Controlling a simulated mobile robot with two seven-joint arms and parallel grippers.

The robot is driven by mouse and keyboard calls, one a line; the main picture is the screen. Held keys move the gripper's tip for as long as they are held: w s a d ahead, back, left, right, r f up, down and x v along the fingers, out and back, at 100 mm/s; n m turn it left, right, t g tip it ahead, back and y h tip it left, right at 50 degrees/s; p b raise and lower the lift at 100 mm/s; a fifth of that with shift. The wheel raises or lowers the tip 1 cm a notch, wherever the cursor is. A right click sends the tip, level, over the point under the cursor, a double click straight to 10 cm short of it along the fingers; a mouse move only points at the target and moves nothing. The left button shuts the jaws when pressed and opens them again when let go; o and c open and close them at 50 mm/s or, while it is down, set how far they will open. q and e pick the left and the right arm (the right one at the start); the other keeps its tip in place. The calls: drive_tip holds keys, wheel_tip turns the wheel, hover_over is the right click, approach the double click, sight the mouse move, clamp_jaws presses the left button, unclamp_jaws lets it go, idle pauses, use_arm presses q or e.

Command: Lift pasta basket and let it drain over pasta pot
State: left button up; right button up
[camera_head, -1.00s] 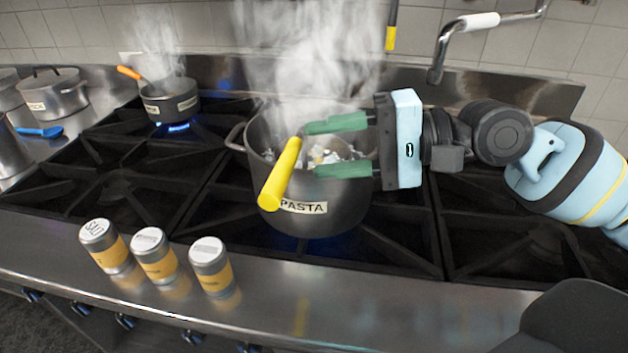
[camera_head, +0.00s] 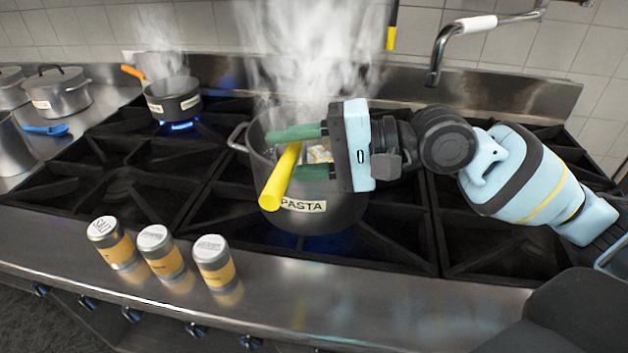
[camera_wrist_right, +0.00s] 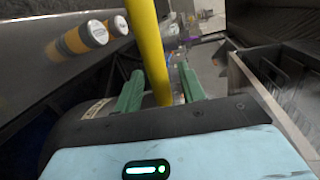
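The dark pasta pot (camera_head: 335,218), labelled PASTA, stands on the stove with steam rising. The pasta basket's yellow handle (camera_head: 281,180) slants out over the pot's near left rim. The basket itself is mostly hidden by my gripper and the pot wall; some pale pasta (camera_head: 319,153) shows inside. My right gripper (camera_head: 281,155) is open at the handle, its green fingers spread apart. In the right wrist view the yellow handle (camera_wrist_right: 149,50) runs between the two fingers, with a gap visible on the right side. My left gripper is not in view.
Three shakers (camera_head: 162,252) stand on the front counter edge. A smaller steaming pot (camera_head: 173,105) with an orange handle sits on the back left burner over a blue flame. A faucet (camera_head: 437,60) hangs at the back right. A lidded pot (camera_head: 62,98) stands far left.

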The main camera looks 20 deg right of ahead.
clamp_jaws()
drive_tip(key=shift+r, duration=0.1)
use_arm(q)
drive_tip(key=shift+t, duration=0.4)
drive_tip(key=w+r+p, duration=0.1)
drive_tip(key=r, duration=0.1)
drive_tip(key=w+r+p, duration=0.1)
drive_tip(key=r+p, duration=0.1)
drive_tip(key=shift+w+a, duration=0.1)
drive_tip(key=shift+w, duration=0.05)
use_arm(e)
wheel_tip(320, 180, up, 18)
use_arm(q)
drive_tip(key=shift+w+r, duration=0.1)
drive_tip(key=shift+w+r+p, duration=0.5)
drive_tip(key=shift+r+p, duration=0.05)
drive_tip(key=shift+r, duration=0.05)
